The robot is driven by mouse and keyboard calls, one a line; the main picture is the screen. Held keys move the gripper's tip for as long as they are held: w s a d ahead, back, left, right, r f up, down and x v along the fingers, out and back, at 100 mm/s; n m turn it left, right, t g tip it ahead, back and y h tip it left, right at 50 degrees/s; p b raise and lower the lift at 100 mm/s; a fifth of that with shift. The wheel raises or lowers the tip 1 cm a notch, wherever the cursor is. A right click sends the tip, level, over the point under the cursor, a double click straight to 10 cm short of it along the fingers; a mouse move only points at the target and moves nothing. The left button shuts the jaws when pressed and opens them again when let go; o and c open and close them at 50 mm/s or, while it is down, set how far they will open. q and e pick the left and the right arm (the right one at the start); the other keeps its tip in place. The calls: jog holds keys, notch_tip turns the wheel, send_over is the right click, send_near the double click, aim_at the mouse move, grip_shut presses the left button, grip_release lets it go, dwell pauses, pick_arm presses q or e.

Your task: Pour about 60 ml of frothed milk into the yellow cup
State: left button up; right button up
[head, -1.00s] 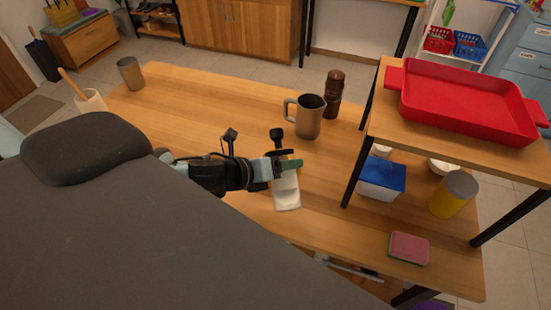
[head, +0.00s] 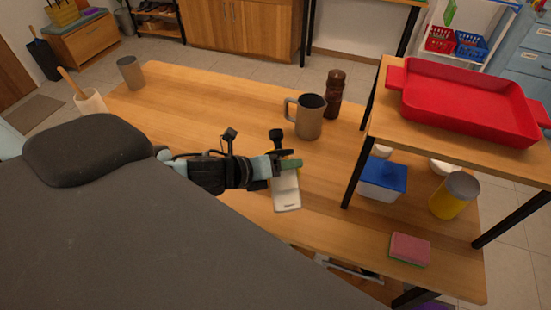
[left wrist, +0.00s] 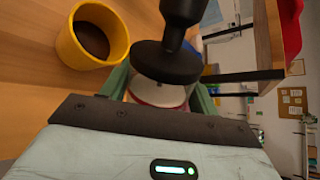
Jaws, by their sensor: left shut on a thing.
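The yellow cup (left wrist: 93,34) shows in the left wrist view, with dark brown liquid inside. It is apart from my gripper, and my arm seems to hide it in the head view. My left gripper (head: 290,164) has green fingers shut on a container (left wrist: 160,94) with a white body and a red rim. A black disc with a thick black stem (left wrist: 168,63) stands at this container in the left wrist view. The black top (head: 277,135) also shows beyond the fingers in the head view. The container looks tilted; its contents are hidden. My right gripper is not in view.
A grey-brown mug (head: 309,117) and a brown mill (head: 335,94) stand beyond. A shelf at the right bears a red tray (head: 470,103). A blue-lidded box (head: 382,180), yellow jar (head: 449,205) and pink sponge (head: 409,249) are below.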

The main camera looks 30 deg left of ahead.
pick_arm(q)
jog(key=shift+r, duration=0.2)
dwell(0.7)
jog(key=shift+w+a+n+g, duration=0.1)
jog(key=shift+w+n+g, duration=0.05)
jog(key=shift+n+g, duration=0.15)
dwell(0.4)
jog(key=shift+r+h, duration=0.15)
jog(key=shift+h, duration=0.15)
jog(key=shift+a+r+g, duration=0.1)
jog(key=shift+g, duration=0.2)
dwell(0.7)
jog(key=shift+w+n, duration=0.1)
jog(key=shift+n, duration=0.2)
dwell(0.6)
jog(key=shift+r, duration=0.1)
dwell(0.6)
jog(key=shift+g+h, duration=0.3)
dwell(0.5)
jog(key=shift+w+a+r+n+b, duration=0.1)
jog(key=shift+a+n+b, duration=0.05)
jog(key=shift+n+b, duration=0.15)
dwell(0.3)
